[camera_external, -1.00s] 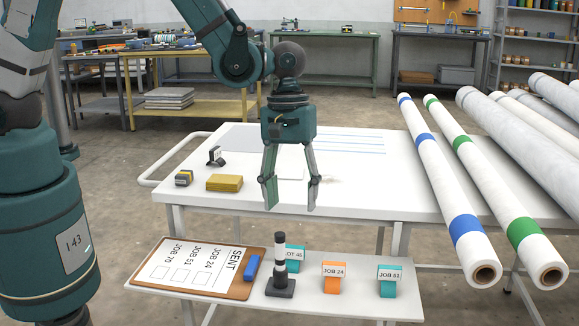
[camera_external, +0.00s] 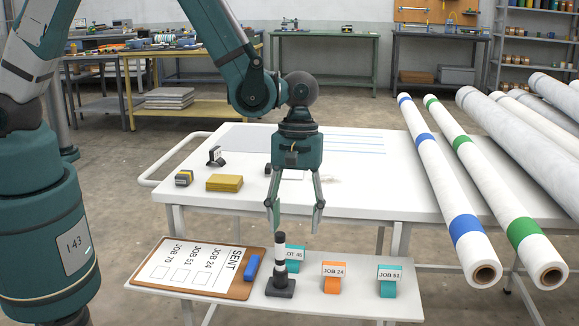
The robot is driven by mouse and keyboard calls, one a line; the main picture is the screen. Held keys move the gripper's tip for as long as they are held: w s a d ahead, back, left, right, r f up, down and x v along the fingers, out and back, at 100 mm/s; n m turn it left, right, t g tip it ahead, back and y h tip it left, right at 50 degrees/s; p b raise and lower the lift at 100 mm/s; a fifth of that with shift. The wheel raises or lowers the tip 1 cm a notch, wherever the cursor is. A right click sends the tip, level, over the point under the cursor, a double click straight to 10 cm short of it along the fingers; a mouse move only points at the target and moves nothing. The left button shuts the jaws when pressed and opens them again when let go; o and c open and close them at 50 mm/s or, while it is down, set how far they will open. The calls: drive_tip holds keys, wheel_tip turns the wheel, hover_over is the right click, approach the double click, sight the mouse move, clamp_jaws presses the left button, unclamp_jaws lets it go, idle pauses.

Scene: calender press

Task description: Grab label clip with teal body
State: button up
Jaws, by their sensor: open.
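Two clips with teal bodies stand on the low front shelf. One teal clip (camera_external: 388,289) at the right carries a white label reading JOB 51. The other teal clip (camera_external: 295,266) has a label ending in "OT 45" and is partly hidden behind a black and white post. An orange clip (camera_external: 333,286) labelled JOB 24 stands between them. My gripper (camera_external: 297,231) is open and empty, pointing down near the front edge of the table. In the picture its fingertips are just above the partly hidden teal clip, apart from it.
The black and white post (camera_external: 281,268) stands beside the partly hidden teal clip. A clipboard (camera_external: 193,267) and a blue block (camera_external: 252,268) lie to its left. The white table (camera_external: 370,194) holds a yellow block (camera_external: 224,183). Long rolls (camera_external: 455,200) lie at the right.

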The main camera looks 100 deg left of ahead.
sight(294, 246)
drive_tip(key=shift+d+f, duration=0.15)
drive_tip(key=shift+f, duration=0.8)
drive_tip(key=shift+f, duration=0.15)
drive_tip(key=shift+d+f+b, duration=0.2)
drive_tip(key=shift+f+b, duration=0.4)
drive_tip(key=shift+f, duration=0.65)
drive_tip(key=shift+d+f+b, duration=0.2)
drive_tip(key=shift+f+b, duration=0.35)
drive_tip(key=shift+f, duration=0.65)
drive_tip(key=c, duration=0.9)
